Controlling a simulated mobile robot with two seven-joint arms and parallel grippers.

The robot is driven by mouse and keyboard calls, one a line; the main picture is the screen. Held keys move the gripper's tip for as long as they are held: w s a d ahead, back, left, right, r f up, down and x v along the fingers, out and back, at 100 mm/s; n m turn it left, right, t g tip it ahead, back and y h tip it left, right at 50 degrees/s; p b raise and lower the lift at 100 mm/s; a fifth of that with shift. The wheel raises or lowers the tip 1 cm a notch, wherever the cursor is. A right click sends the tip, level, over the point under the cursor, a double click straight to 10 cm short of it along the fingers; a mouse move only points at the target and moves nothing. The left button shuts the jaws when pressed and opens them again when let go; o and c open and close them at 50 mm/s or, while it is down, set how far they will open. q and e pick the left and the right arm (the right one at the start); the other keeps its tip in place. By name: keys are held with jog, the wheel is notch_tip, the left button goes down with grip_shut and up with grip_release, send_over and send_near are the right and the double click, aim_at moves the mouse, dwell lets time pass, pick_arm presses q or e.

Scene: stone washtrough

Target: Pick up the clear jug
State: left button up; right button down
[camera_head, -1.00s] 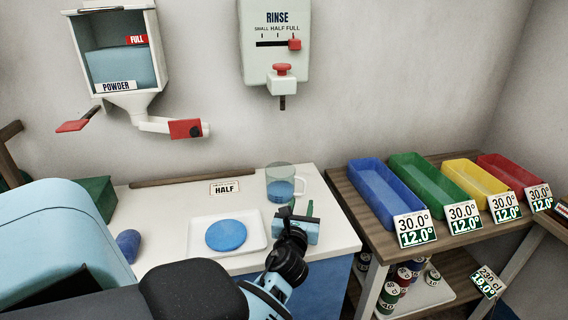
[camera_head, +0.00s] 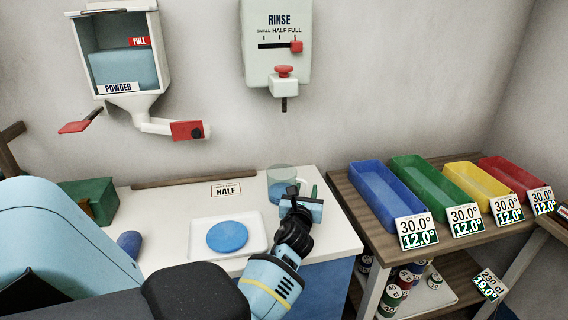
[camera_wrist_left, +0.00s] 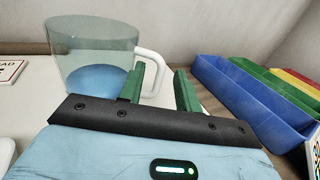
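The clear jug (camera_head: 280,176) stands upright on the white counter, with a blue layer at its bottom. In the left wrist view the jug (camera_wrist_left: 88,50) is at the upper left, with its white handle (camera_wrist_left: 152,68) pointing right. My left gripper (camera_head: 301,192) is just in front of the jug and partly hides it in the head view. In the left wrist view its two green fingers (camera_wrist_left: 158,88) are apart, with the handle's outer side at or just beyond the left finger. I cannot tell if they touch. My right gripper is not in view.
A white tray (camera_head: 203,247) with a blue disc (camera_head: 228,237) lies left of the jug. A "HALF" card (camera_head: 226,189) lies behind it. Blue (camera_head: 385,190), green, yellow and red bins stand on the wooden shelf to the right. The rinse dispenser (camera_head: 275,50) hangs above.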

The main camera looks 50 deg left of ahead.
pick_arm(q)
jog(key=shift+a, duration=0.1)
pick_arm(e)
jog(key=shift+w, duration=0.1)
pick_arm(q)
grip_shut()
jog(key=shift+w+r, duration=0.1)
jog(key=shift+r, duration=0.05)
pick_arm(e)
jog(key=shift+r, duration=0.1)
